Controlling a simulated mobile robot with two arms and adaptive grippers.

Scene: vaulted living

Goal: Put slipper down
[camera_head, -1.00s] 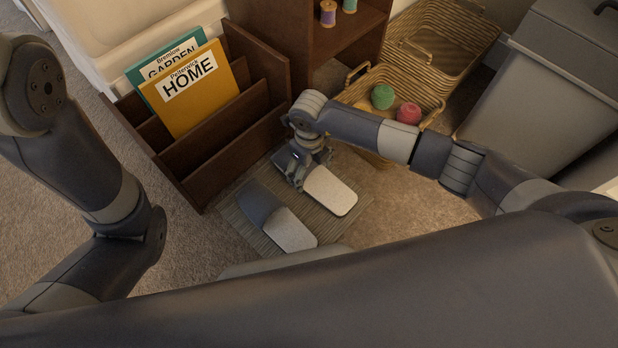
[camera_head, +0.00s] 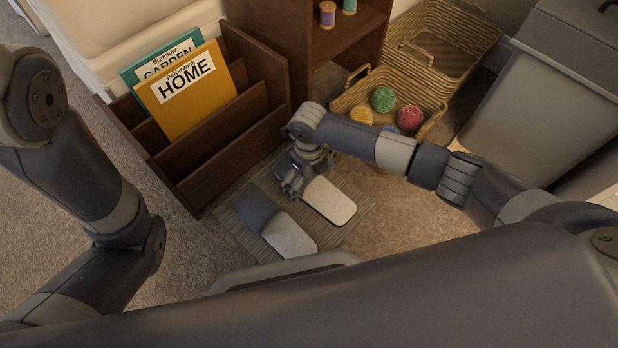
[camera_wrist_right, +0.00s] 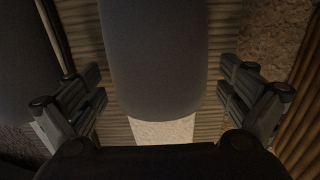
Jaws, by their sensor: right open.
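Two slippers with grey-blue uppers and pale soles lie side by side on a ribbed mat (camera_head: 338,236). The right slipper (camera_head: 330,202) is partly hidden by my right gripper (camera_head: 294,188), which is over its toe end. In the right wrist view, the slipper's dark upper (camera_wrist_right: 153,60) lies between the two spread fingers, with a gap on each side. My right gripper (camera_wrist_right: 160,98) is open. The left slipper (camera_head: 285,232) lies beside it; its dark upper also shows at the left edge of the wrist view (camera_wrist_right: 20,60). My left gripper is out of view.
A dark wooden rack (camera_head: 225,145) with two magazines stands behind the mat on the left. A wicker basket (camera_head: 436,90) with several yarn balls and another basket stand at the back right, near a grey bin (camera_head: 545,105). Carpet is clear right of the mat.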

